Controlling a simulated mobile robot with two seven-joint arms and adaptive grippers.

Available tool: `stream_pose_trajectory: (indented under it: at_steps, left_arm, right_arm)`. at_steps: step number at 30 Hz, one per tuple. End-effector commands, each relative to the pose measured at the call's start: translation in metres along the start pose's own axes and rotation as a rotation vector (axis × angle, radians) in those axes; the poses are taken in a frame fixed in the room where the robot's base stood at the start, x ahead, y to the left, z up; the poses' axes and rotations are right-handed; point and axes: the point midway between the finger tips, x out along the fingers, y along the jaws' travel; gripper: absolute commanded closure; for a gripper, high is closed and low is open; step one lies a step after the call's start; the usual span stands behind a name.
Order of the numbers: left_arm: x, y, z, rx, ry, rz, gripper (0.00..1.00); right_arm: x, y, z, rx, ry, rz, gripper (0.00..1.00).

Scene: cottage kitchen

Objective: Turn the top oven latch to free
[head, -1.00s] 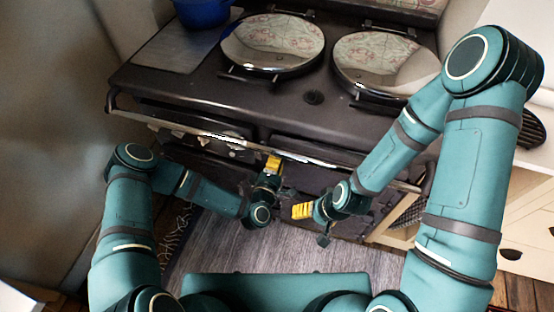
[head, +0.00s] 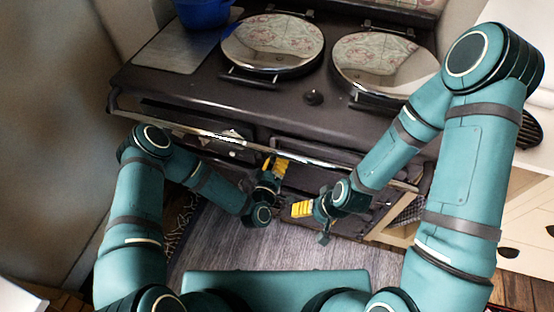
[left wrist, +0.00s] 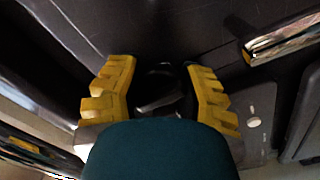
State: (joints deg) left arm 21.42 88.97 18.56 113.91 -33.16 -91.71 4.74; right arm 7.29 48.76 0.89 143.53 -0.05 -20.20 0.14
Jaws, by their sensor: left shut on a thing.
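The dark range cooker (head: 215,105) fills the upper middle of the head view, its front facing me. My left gripper (head: 278,166) is at the oven front, just below the bright rail. In the left wrist view, the yellow fingers of my left gripper (left wrist: 160,92) are on both sides of a dark, rounded oven latch (left wrist: 158,88), shut on it. The latch is hidden by my gripper in the head view. My right gripper (head: 302,208) is to the right and lower, apart from the oven front; its finger opening is unclear.
A bright rail (head: 315,159) runs along the cooker's front edge, close above both grippers. Two round chrome lids (head: 272,45) and a blue pot (head: 203,12) are on top. Cream cabinets (head: 518,215) stand at the right. Grey floor (head: 225,245) shows below.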

Motion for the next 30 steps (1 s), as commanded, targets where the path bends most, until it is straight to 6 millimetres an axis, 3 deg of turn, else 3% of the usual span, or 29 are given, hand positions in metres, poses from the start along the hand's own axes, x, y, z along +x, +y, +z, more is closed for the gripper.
stream_pose_trajectory:
  at_steps: [16, 17, 19, 30]
  left_arm:
    - [0.0028, 0.0008, -0.0031, 0.026, 0.009, 0.003, 1.00]
    - [0.0028, 0.0008, -0.0031, 0.026, 0.010, 0.003, 0.55]
    - [0.0025, 0.0007, -0.0029, 0.026, 0.009, 0.003, 0.31]
    - [-0.0011, 0.0002, -0.0009, 0.024, 0.003, 0.001, 0.28]
  right_arm:
    - [-0.0005, -0.0002, 0.0001, 0.000, 0.000, 0.000, 0.27]
    - [-0.0005, -0.0001, 0.0001, 0.000, 0.000, 0.000, 0.27]
    - [-0.0005, -0.0002, 0.0001, 0.000, 0.000, 0.000, 0.27]
    - [-0.0004, -0.0002, 0.0000, 0.000, 0.000, 0.000, 0.27]
